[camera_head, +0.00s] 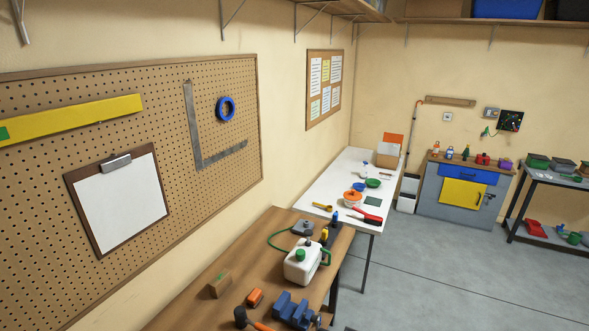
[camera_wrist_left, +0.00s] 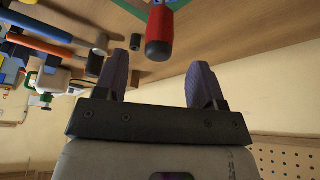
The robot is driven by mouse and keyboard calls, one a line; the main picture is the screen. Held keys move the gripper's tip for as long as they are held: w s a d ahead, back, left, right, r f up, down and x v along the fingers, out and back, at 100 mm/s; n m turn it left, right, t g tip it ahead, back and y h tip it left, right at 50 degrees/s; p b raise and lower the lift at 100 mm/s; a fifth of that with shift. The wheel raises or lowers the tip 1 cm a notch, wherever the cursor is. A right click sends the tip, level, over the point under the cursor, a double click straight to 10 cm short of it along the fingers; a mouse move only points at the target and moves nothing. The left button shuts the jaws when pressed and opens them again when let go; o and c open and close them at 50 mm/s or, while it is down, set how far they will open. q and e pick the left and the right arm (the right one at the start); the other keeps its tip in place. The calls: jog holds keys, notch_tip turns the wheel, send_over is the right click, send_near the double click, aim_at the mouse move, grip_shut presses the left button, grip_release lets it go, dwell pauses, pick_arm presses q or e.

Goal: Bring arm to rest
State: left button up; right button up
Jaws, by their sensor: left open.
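My left gripper (camera_wrist_left: 160,68) shows in the left wrist view, with its two dark fingers spread apart and nothing between them. A red and black cylindrical thing (camera_wrist_left: 160,34), perhaps a tool handle, shows just past the fingertips; I cannot tell how far off it is. Neither of my arms shows in the head view, and my right gripper is in neither view.
A wooden workbench (camera_head: 200,314) in the head view holds a white jug (camera_head: 302,264), a blue vise (camera_head: 291,308) and an orange-handled hammer (camera_head: 243,319). A pegboard (camera_head: 215,140) hangs on the left wall. A white table (camera_head: 337,181) stands beyond. Grey floor (camera_head: 450,285) is clear at right.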

pick_arm(q)
notch_tip(320, 180, up, 18)
jog(key=n+t, duration=0.3)
jog(key=s+d+r+m, duration=0.1)
jog(key=s+d+r, duration=0.3)
jog(key=r, duration=0.1)
jog(key=s+d+f+m, duration=0.1)
jog(key=s+d+m, duration=0.1)
jog(key=s+d, duration=0.45)
jog(key=s+d+f+m, duration=0.2)
jog(key=s+d, duration=0.1)
jog(key=s, duration=0.7)
jog(key=s+f+g, duration=0.2)
jog(key=s+f, duration=0.3)
jog(key=s, duration=0.2)
jog(key=s+d+f+m+g, duration=0.1)
jog(key=s+f, duration=0.3)
jog(key=s, duration=0.3)
jog(key=shift+s+d+f+g+h, duration=0.2)
jog(key=shift+s+f+g+h, duration=0.05)
jog(key=shift+f+g+h, duration=0.15)
jog(key=shift+r, duration=0.1)
